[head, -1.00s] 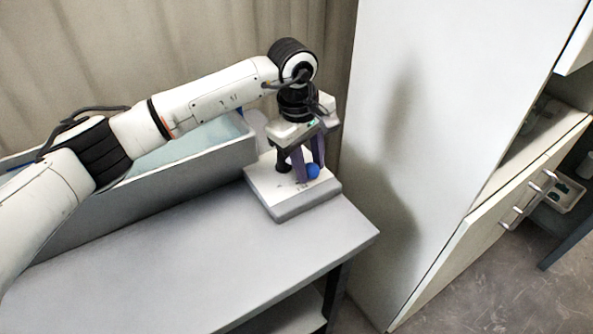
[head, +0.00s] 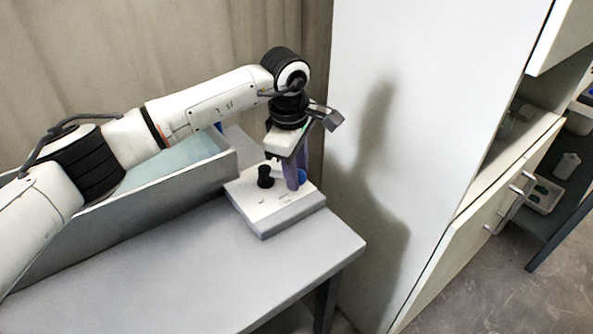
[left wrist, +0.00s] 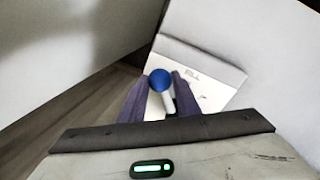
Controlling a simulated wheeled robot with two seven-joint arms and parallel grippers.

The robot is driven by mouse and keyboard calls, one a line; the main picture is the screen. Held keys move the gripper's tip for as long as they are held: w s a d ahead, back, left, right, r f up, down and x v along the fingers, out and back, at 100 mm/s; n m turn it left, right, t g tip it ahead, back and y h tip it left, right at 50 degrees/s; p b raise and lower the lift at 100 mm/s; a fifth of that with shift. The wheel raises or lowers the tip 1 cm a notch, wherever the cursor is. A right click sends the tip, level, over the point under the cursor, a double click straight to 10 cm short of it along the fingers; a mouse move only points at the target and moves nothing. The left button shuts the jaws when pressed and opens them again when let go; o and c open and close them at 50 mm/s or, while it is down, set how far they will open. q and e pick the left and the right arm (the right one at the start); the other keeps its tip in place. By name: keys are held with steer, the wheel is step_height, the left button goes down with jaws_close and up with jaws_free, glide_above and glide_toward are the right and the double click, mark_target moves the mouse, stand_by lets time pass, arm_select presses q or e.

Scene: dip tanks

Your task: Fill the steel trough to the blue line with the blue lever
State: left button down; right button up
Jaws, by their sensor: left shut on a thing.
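The blue lever's round knob (head: 302,175) stands on a pale control box at the table's right end, partly hidden behind a finger. My left gripper (head: 297,182) is over the box, its purple fingers shut on the lever. In the left wrist view the blue knob (left wrist: 160,80) shows between the fingertips, with a pale stem below it. The steel trough (head: 135,205) lies behind my left arm, with pale blue-green liquid (head: 185,154) inside. I cannot make out the level against a blue line. My right gripper is not in view.
The control box (head: 270,219) also carries a black-knobbed lever (head: 265,176) left of the blue one. Lettering like "FILL" shows in the left wrist view. A tall white cabinet (head: 390,130) stands close on the right. The grey table (head: 190,270) is clear in front.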

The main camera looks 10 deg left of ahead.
arm_select(q)
steer(key=shift+w, duration=0.1)
steer(key=c, duration=1.4)
jaws_free()
steer(key=shift+o, duration=0.2)
step_height(320, 180, up, 10)
steer(key=s, duration=0.2)
steer(key=shift+a, duration=0.25)
steer(key=shift+r, duration=0.1)
